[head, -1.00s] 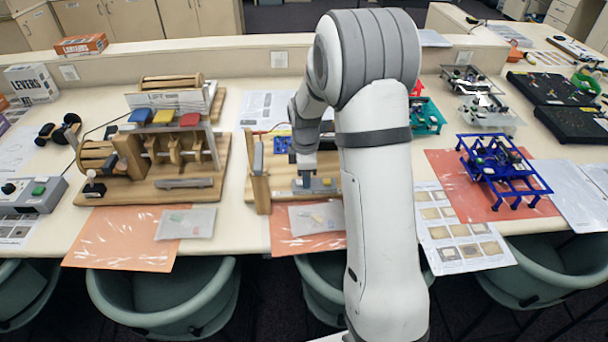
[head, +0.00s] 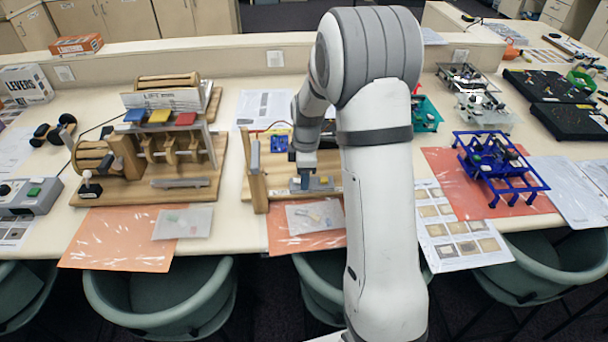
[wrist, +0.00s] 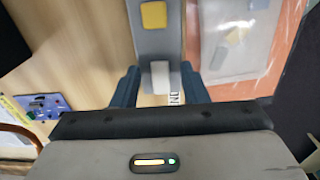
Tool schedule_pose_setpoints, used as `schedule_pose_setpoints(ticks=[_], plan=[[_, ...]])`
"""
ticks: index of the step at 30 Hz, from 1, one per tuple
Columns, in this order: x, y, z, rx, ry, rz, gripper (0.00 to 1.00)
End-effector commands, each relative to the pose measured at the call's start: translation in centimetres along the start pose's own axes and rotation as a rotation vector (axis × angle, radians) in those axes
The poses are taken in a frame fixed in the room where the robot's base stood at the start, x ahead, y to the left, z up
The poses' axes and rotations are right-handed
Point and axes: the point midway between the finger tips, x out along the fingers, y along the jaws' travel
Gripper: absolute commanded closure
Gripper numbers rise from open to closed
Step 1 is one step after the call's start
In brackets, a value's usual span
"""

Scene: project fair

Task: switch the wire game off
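The wire game (head: 258,188) is a wooden board with an upright post at its left, on the table in the middle of the head view. A grey strip with a yellow button (wrist: 153,15) and a small pale switch-like block (wrist: 160,76) shows in the wrist view. My gripper (head: 303,184) is over the front of this board in the head view. In the wrist view my gripper (wrist: 159,88) is open, one dark blue finger on each side of the strip, with the pale block between them. I cannot tell whether the fingers touch it, or which way the switch is set.
A blue panel (wrist: 44,107) with small knobs is on the board. A bag of small parts (head: 315,215) lies on an orange sheet in front. The wooden lever machine (head: 150,190) stands left, a blue frame (head: 500,170) right. Chairs line the table's front.

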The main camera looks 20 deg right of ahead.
Motion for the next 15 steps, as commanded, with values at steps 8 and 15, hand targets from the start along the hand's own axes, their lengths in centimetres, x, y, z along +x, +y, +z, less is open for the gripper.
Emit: schedule_pose_setpoints(ticks=[8,15], plan=[[-3.5,0.1,0.0,0.0,0.001,0.006,0.6],[-7.0,0.1,0.0,0.001,0.001,0.004,0.6]])
